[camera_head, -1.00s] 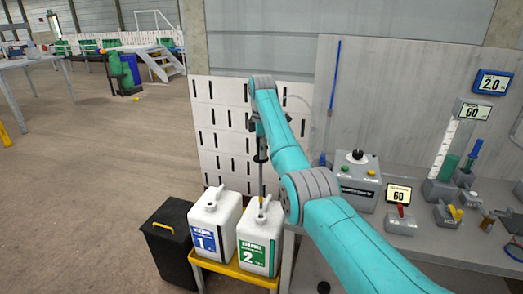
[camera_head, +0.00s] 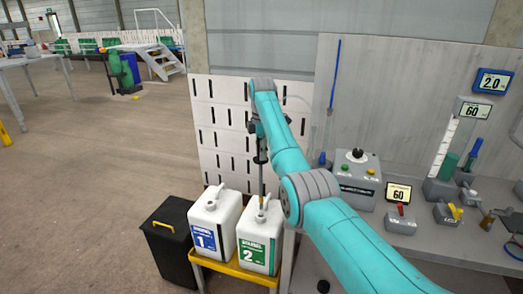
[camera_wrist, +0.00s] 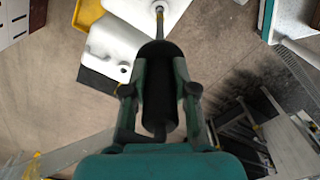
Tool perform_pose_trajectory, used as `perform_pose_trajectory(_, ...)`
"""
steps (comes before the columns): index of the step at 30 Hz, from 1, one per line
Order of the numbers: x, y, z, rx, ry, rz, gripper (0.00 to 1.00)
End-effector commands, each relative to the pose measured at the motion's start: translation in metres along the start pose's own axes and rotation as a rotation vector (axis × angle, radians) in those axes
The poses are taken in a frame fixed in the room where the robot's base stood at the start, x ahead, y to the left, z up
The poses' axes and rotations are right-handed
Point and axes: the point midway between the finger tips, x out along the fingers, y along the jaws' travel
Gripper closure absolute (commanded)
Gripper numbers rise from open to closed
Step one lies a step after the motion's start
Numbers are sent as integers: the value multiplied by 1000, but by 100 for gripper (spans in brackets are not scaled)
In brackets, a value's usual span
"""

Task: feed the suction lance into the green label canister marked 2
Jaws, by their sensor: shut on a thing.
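The green label canister marked 2 (camera_head: 259,238) is white and stands at the right on a yellow-edged stand, beside the white canister with the blue label marked 1 (camera_head: 213,222). My gripper (camera_head: 258,130) is above canister 2. It is shut on the dark handle of the suction lance (camera_head: 261,155), which hangs about upright. The lance's thin lower part reaches down to the top of canister 2, at its opening. In the wrist view the dark handle (camera_wrist: 160,85) sits between my fingers, and the thin tube runs to a white canister top (camera_wrist: 176,12). How deep the tip is cannot be told.
A black bin with a yellow handle (camera_head: 165,240) stands left of the yellow stand (camera_head: 235,268). A grey bench (camera_head: 430,240) with a control box (camera_head: 355,185) and several small devices is at the right. A white slotted panel (camera_head: 215,130) stands behind. Floor at the left is clear.

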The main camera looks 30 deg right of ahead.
Motion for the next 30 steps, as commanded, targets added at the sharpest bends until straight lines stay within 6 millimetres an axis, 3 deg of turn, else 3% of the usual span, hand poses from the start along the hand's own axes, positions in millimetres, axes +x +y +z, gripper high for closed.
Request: perform_pose_trajectory(30,39,0,0,0,0,2,100)
